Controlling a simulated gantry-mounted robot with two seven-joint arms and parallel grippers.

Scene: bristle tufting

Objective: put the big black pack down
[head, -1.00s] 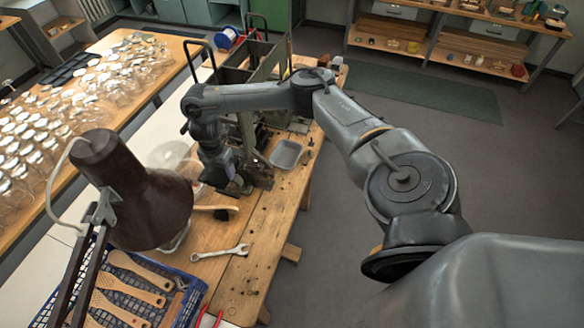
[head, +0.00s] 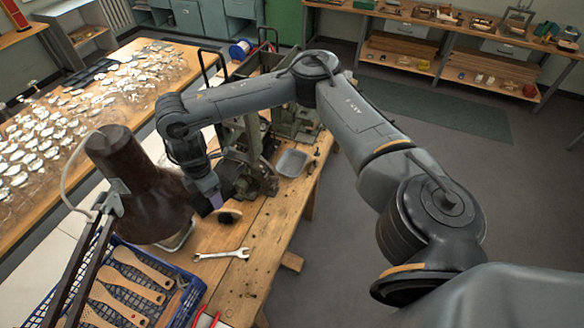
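My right gripper (head: 215,202) is low over the wooden workbench (head: 262,232), just right of the brown lamp shade, pointing down. Its fingers are small and partly dark, so I cannot tell whether they are open or shut. A small dark piece with a tan wooden edge (head: 229,216) lies just below and right of the fingertips. I cannot tell whether they touch it. No big black pack shows clearly, in the gripper or on the bench. My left gripper is not in view.
The lamp shade (head: 143,190) stands close left of the gripper. A blue crate (head: 186,305) of wooden brush bodies and a wrench (head: 222,254) are nearer. A grey tray (head: 291,163) and the green machine (head: 250,148) are behind. The bench right of the wrench is mostly clear.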

